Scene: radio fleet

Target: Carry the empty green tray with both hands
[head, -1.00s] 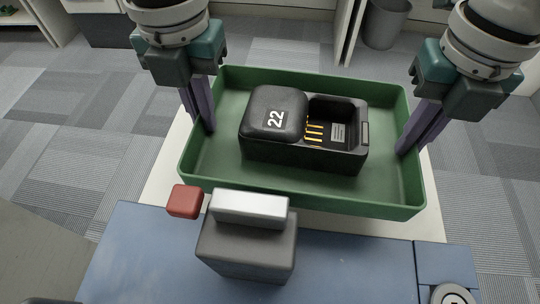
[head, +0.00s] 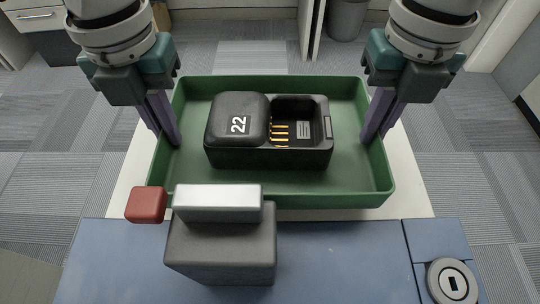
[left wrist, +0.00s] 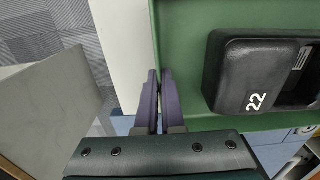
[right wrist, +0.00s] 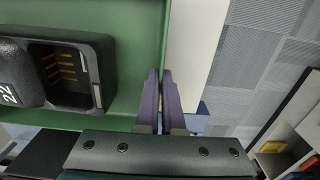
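The green tray (head: 355,185) is in the middle of the head view, level, over a white surface. It is not empty: a black case-like unit marked 22 (head: 222,157) stands in it, with an open slot showing gold contacts. My left gripper (head: 168,140) is shut on the tray's left wall, one finger on each side; the left wrist view shows the close-set fingers (left wrist: 158,100) at that wall. My right gripper (head: 372,135) is shut on the right wall in the same way, seen also in the right wrist view (right wrist: 161,100). Whether the tray touches the white surface is unclear.
The white surface (head: 122,200) shows on both sides of the tray. A grey bin (head: 345,18) stands on the carpet at the back. The carpet (head: 45,150) is open at left and right. Shelves with coloured items (right wrist: 290,150) show in the right wrist view.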

